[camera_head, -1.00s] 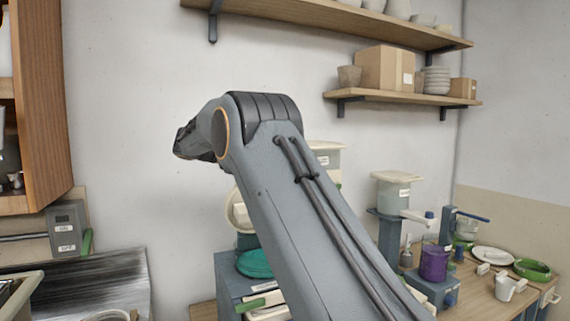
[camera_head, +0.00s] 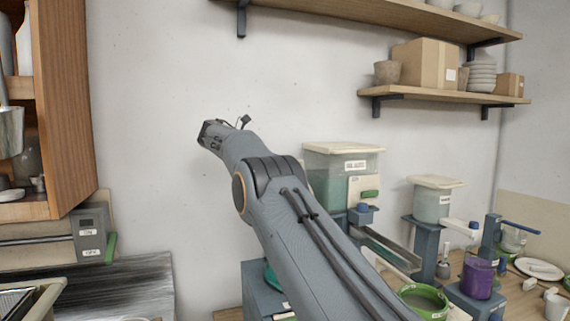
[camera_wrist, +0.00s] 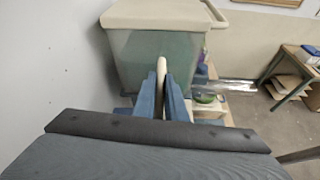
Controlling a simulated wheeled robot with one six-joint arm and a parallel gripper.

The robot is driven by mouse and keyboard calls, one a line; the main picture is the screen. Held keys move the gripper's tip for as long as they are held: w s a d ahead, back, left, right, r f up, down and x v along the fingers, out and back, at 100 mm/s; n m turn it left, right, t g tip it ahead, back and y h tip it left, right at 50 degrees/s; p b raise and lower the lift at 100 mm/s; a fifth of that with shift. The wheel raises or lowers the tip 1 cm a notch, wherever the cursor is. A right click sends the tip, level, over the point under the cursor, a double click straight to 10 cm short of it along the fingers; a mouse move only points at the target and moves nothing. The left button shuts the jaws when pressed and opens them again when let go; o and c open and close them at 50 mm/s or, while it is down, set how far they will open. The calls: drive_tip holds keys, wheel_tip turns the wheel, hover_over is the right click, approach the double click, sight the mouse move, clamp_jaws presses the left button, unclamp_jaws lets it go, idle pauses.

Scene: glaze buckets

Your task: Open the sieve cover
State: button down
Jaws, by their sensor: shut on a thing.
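In the wrist view my gripper (camera_wrist: 163,98) has its two blue-grey fingers closed on a thin, upright cream piece (camera_wrist: 161,70), seen nearly edge-on. It looks like part of the sieve cover, but most of it is hidden between the fingers. A lidded translucent tank (camera_wrist: 158,52) with green contents fills the view behind it. In the head view the tank (camera_head: 328,183) stands against the wall, with a cream plate with a green grip (camera_head: 362,187) at its front. My raised arm hides the area below, and its fingers cannot be made out there.
A sloped metal chute (camera_head: 388,247) and a green bowl (camera_head: 424,300) lie right of my arm. A second lidded tank (camera_head: 432,204) and a purple container (camera_head: 477,278) stand farther right. Shelves (camera_head: 440,97) hang above; a wooden cabinet (camera_head: 62,110) is at left.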

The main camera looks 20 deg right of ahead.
drive_tip(key=shift+w, duration=0.4)
idle(0.4)
drive_tip(key=c, duration=1.8)
unclamp_jaws()
drive_tip(key=shift+s, duration=0.1)
